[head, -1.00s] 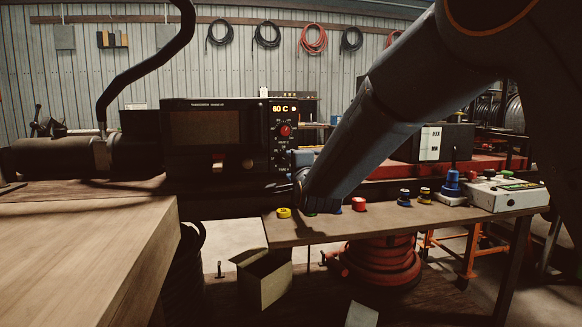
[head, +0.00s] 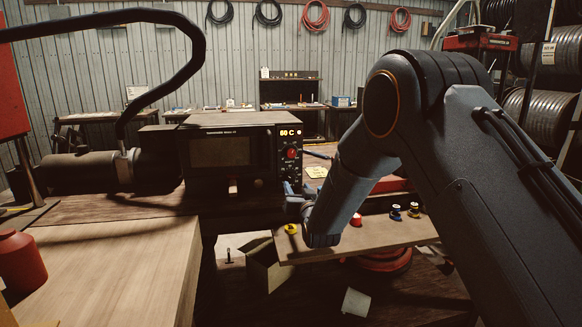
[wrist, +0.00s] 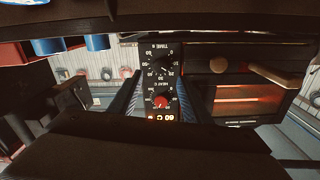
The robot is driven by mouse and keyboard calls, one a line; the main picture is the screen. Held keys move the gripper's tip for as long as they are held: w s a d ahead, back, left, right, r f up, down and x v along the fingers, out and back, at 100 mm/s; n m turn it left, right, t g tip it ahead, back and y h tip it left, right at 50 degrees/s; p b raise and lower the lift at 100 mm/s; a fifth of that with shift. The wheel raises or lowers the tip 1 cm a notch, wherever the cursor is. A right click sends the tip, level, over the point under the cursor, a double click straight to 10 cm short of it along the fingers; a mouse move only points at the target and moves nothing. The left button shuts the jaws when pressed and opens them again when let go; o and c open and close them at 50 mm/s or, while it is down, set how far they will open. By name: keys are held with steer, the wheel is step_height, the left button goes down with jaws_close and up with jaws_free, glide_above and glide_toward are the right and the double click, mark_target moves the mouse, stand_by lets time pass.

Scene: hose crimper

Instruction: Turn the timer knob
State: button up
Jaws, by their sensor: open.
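The timer knob (wrist: 163,65) is dark, with a white "TIME" number scale around it, on the black control panel in the upside-down wrist view. A red heat knob (wrist: 161,101) sits beside it, next to the lit "60 C" display. In the head view, the display (head: 290,133) and red knob (head: 291,153) show on the oven's right side; the timer knob is hard to make out there. My gripper (wrist: 157,92) is open and empty, its fingers framing the panel on both sides. In the head view, my gripper (head: 293,190) is low before the panel, partly hidden by my arm.
The oven (head: 230,155) has a wooden-tipped handle (wrist: 275,75) close beside my fingers in the wrist view. A wooden bench (head: 110,255) fills the left front. A narrow shelf (head: 385,235) below the panel carries a yellow button (head: 291,229) and a red one (head: 356,220).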

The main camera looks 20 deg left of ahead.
mark_target(292, 179)
steer(key=shift+w+a+f+n+p, duration=0.1)
steer(key=shift+w+a+n+p, duration=0.4)
steer(key=shift+w, duration=0.55)
steer(key=shift+w+a+n+p, duration=0.25)
steer(key=shift+w+a+p, duration=0.45)
steer(key=shift+w, duration=0.3)
steer(key=shift+w+a+f+n+p, duration=0.1)
steer(key=shift+w+a+n+p, duration=0.3)
steer(key=shift+w+a, duration=0.5)
steer(key=shift+w+d, duration=0.15)
steer(key=shift+d, duration=0.05)
steer(key=c, duration=1)
